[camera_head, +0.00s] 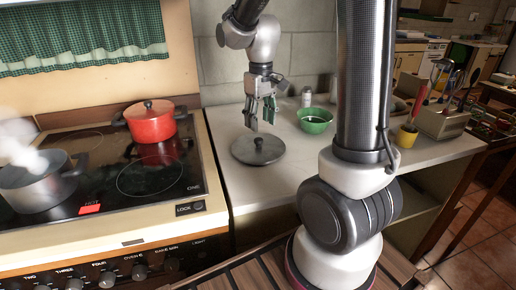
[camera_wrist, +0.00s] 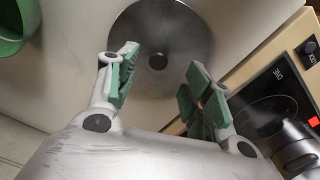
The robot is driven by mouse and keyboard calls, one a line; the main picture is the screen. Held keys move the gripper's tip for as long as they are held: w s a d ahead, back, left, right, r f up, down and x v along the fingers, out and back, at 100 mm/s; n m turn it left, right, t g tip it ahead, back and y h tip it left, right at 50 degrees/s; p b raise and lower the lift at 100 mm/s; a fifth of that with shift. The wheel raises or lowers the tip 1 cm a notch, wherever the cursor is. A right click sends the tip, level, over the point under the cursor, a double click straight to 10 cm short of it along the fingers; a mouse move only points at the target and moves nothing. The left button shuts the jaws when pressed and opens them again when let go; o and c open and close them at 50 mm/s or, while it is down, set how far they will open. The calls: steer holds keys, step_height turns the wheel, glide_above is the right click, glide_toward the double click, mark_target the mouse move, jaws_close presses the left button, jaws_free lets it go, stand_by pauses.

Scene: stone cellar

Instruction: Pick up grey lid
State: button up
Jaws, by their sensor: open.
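The grey lid (camera_head: 258,151) is a flat round disc with a small dark knob, lying on the light counter to the right of the stove. My gripper (camera_head: 261,118) hangs above the lid, open and empty, with its fingers pointing down. In the wrist view the lid (camera_wrist: 160,38) is at the top centre, with its knob between and beyond the green-padded fingers of my gripper (camera_wrist: 157,88). The fingers look apart from the lid. The lid's top edge is cut off in the wrist view.
A steaming grey pot (camera_head: 38,182) and a red lidded pot (camera_head: 151,121) stand on the stove (camera_head: 150,178), left of the counter (camera_head: 225,170). A green bowl (camera_head: 315,121) and a small shaker (camera_head: 306,97) are on the counter behind the lid. A utensil box (camera_head: 440,122) is farther right.

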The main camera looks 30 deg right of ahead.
mark_target(259, 139)
steer(key=f, duration=0.5)
steer(key=w+f, duration=0.1)
steer(key=f, duration=0.1)
steer(key=shift+a+f, duration=0.1)
steer(key=shift+f, duration=0.2)
jaws_close()
